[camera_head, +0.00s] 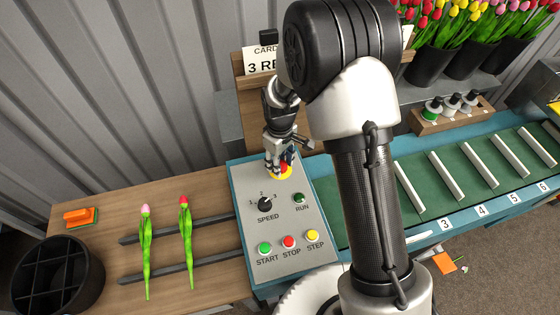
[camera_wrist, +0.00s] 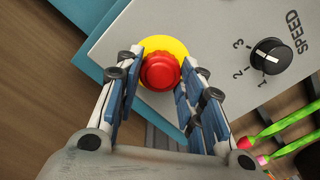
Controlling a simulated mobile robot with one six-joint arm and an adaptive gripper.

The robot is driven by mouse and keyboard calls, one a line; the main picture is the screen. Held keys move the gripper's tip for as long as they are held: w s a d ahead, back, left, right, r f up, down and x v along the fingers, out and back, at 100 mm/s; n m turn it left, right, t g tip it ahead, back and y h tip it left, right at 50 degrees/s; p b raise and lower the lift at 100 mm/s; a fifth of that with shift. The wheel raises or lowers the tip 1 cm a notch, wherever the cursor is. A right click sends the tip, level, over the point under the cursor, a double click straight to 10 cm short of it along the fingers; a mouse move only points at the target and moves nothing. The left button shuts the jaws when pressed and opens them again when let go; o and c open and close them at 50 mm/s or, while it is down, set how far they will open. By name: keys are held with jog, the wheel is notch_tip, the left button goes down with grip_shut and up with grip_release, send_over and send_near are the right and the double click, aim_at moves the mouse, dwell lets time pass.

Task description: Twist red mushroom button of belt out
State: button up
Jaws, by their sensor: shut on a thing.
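The red mushroom button (camera_wrist: 160,71) sits on a yellow disc (camera_wrist: 172,45) at the upper end of the grey control panel (camera_head: 273,218). My gripper (camera_wrist: 160,78) points down at it, with one blue-padded finger on each side of the red head. In the head view my gripper (camera_head: 280,166) stands over the yellow disc and hides most of the button. The fingers are shut on the button head. How far the button is pressed in or out cannot be told.
The panel also carries a speed knob (camera_head: 265,204), a run light (camera_head: 299,198) and start (camera_head: 265,248), stop (camera_head: 289,242) and step (camera_head: 313,236) buttons. Two tulips (camera_head: 186,240) lie left of it. The green belt (camera_head: 450,180) with white slats runs right.

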jog(key=shift+c, duration=1)
jog(key=m, duration=0.4)
jog(key=shift+p, duration=0.4)
jog(key=shift+m, duration=2)
jog(key=o, duration=1.1)
jog(key=shift+c, duration=0.2)
